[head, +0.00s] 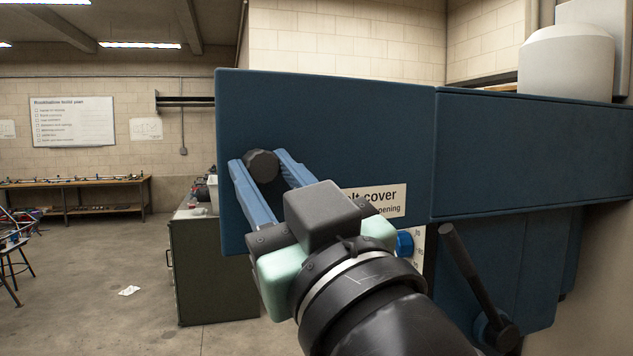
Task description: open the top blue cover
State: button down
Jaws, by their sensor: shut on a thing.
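The blue cover (335,110) is a flat panel at the top of a blue machine. A label on it, partly hidden by my gripper, reads "lt cover" and "pening". A round black knob (262,165) sticks out near the cover's left side. My gripper (264,163) reaches up from the lower right, with its two blue fingers on either side of the knob, shut on it. The cover's right edge meets the machine's blue housing (530,150) at a vertical seam. My wrist hides the lower middle of the cover.
A black lever (468,265) and a blue dial (404,243) sit below the cover, close to my wrist. A green cabinet (210,265) stands behind at the left. A workbench (75,190) and stool are farther back. The floor at left is mostly clear.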

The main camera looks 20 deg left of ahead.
jog(key=shift+s+d, duration=0.1)
jog(key=shift+d, duration=0.05)
jog(key=c, duration=0.5)
grip_release()
jog(key=b+v, duration=0.5)
jog(key=v, duration=0.8)
jog(key=shift+b, duration=0.3)
